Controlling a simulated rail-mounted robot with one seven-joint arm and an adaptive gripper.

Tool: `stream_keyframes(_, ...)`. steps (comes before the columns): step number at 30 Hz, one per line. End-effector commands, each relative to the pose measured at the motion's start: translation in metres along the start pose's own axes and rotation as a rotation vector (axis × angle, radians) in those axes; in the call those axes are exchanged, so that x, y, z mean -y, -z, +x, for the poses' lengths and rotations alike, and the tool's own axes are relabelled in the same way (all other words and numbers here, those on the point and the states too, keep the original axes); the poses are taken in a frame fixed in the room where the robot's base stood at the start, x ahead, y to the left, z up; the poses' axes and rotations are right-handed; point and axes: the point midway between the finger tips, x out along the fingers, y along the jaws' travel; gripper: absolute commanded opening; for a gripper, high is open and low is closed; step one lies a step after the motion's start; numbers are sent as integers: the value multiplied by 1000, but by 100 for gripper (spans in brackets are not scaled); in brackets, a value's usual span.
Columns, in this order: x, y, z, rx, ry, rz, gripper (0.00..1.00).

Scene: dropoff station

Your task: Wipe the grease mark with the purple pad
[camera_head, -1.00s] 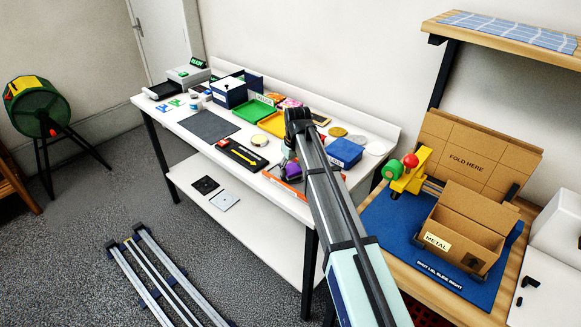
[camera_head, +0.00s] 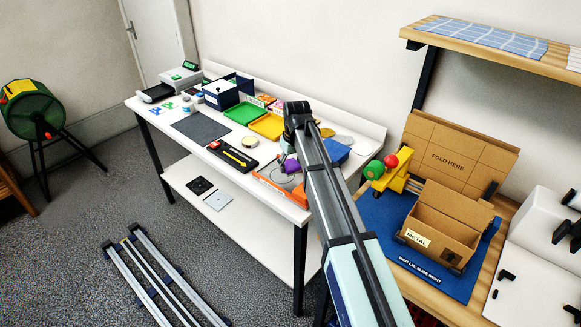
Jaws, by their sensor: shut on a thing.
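A small purple shape, which looks like the purple pad (camera_head: 291,164), shows just left of my arm over the front right part of the white table. My gripper (camera_head: 289,172) is at this purple shape, mostly hidden behind my own arm, and is shut on it. The fingers are too small to make out, and I cannot tell whether the pad touches the surface below. An orange-edged piece (camera_head: 279,190) lies at the table's front edge, just below the pad. I cannot make out the grease mark.
The white table (camera_head: 165,112) holds a dark mat (camera_head: 201,127), a black tray with a yellow arrow (camera_head: 232,153), green (camera_head: 246,113) and yellow (camera_head: 268,126) trays and a blue bin (camera_head: 336,151). A cardboard box (camera_head: 441,222) stands on the wooden bench at right.

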Motion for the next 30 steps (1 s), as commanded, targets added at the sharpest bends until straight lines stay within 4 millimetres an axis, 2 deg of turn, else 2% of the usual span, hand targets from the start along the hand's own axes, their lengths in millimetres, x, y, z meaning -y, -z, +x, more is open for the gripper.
stream_keyframes(3,-1,2,-14,-1,0,1,6)
stream_keyframes(10,-2,4,-31,-1,0,3,6)
stream_keyframes(30,-2,4,-32,-1,0,2,6)
